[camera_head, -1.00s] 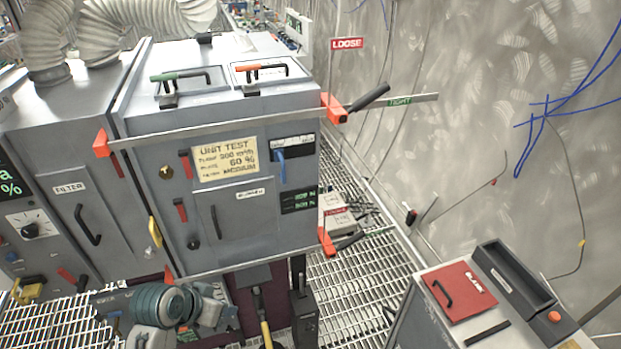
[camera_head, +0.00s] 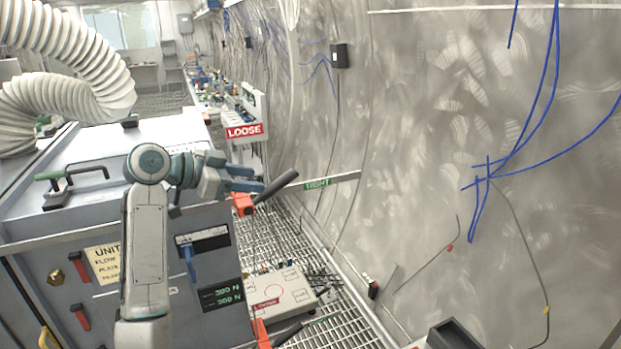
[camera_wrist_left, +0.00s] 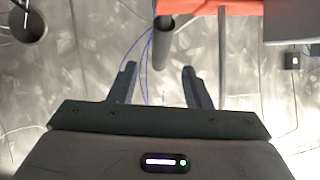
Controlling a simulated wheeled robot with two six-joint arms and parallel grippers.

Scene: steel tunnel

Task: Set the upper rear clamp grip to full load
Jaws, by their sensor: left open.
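The upper rear clamp has an orange-red bracket (camera_head: 243,204) at the cabinet's rear top corner. Its black grip (camera_head: 276,186) slants up and to the right, between the LOOSE sign (camera_head: 244,131) and the TIGHT sign (camera_head: 318,184). My left gripper (camera_head: 257,179) is open, close to the grip in the head view. In the left wrist view, the open fingers (camera_wrist_left: 161,85) point toward a dark rod, apparently the grip (camera_wrist_left: 163,40), below the orange part (camera_wrist_left: 210,6). It lies between the finger lines, and contact cannot be told. My right gripper is not in view.
The grey cabinet (camera_head: 90,150) fills the left, with a ribbed white hose (camera_head: 80,60) above. A small force display (camera_head: 221,295) is on its face. A lower clamp bracket (camera_head: 261,333) shows at the bottom. Curved metal wall (camera_head: 420,130) and grating (camera_head: 340,320) lie to the right.

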